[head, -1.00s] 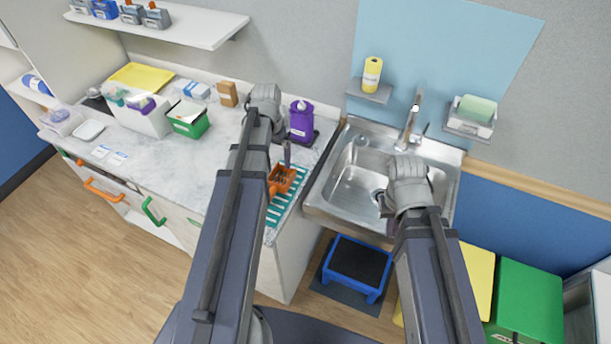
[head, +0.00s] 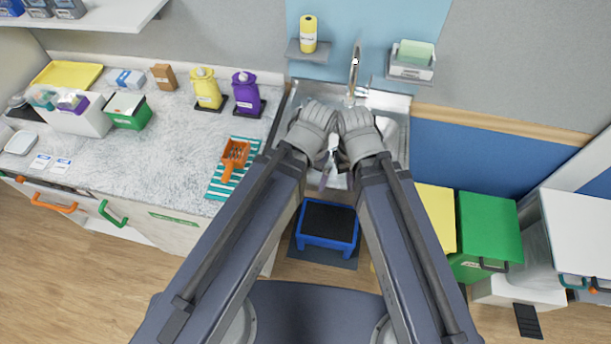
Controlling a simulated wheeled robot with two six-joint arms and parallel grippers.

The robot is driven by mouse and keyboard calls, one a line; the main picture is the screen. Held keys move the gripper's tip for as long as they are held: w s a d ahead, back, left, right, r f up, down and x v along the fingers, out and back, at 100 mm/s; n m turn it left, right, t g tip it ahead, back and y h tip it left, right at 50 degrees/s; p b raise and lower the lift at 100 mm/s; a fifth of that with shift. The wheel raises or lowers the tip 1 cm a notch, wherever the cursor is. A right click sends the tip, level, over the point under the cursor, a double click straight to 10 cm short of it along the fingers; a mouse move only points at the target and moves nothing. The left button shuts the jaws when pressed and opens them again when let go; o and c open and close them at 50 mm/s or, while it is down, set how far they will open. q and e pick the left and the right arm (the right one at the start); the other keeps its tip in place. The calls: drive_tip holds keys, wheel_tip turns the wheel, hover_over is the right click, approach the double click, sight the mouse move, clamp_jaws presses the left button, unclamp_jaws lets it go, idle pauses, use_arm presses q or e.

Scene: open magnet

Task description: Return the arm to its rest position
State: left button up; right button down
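My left arm and my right arm reach forward side by side, their wrists close together over the steel sink (head: 397,105). The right gripper (head: 334,160) is mostly hidden by its own wrist. A small pale and purplish part shows between the two wrists; I cannot tell whether it is a finger or something held. The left gripper's fingers are hidden behind its wrist and forearm. I cannot tell whether either gripper is open or shut.
An orange slotted tool (head: 234,158) lies on a striped mat (head: 216,187) left of the sink. A yellow bottle (head: 206,90) and purple bottle (head: 246,95) stand behind it. The faucet (head: 354,72) rises behind the sink. A blue step stool (head: 327,224) sits below.

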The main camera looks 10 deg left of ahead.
drive_tip(key=shift+f, duration=0.1)
wheel_tip(320, 180, down, 8)
drive_tip(key=b, duration=0.8)
drive_tip(key=shift+f, duration=0.15)
